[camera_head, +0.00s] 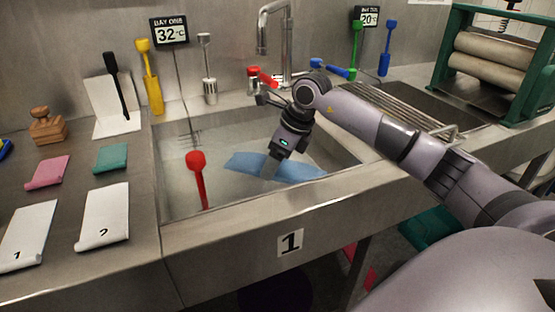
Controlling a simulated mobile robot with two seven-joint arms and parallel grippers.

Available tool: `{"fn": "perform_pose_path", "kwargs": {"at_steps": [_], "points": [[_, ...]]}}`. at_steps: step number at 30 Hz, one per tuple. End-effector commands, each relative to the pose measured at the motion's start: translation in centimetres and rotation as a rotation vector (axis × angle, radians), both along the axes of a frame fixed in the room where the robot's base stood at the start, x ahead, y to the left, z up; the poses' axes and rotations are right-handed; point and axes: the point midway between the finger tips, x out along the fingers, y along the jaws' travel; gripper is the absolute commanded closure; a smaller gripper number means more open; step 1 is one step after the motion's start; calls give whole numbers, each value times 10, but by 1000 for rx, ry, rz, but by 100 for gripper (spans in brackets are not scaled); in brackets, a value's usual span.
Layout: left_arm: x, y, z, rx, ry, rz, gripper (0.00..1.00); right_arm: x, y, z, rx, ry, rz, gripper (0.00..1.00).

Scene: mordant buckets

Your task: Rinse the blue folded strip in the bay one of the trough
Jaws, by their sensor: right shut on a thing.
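The blue folded strip (300,171) lies spread out in the water of bay one of the trough (215,231), the left basin above the label "1". My right gripper (270,172) points down into this bay and is shut on the blue strip near its middle. The fingertips and the part of the strip between them are hard to make out at the water. Part of the strip shows on both sides of the gripper. My left gripper is not in view.
A red paddle (197,175) stands in the bay left of the strip. A faucet (274,32) with red and blue handles rises behind it. A green roller press (490,65) stands at the right. Pink (47,172) and teal (110,158) strips lie on the left counter.

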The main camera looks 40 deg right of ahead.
Motion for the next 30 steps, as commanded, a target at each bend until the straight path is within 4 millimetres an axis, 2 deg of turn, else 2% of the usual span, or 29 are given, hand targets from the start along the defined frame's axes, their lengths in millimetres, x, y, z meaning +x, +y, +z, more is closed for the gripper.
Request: {"fn": "perform_pose_path", "kwargs": {"at_steps": [1,18,23,30], "points": [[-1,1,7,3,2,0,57,1,0,13,0,-4,-1,59],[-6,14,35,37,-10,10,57,0,0,69,0,-2,0,59],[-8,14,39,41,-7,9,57,0,0,79,0,-1,0,59],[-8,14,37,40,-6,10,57,0,0,79,0,-1,0,59]]}}
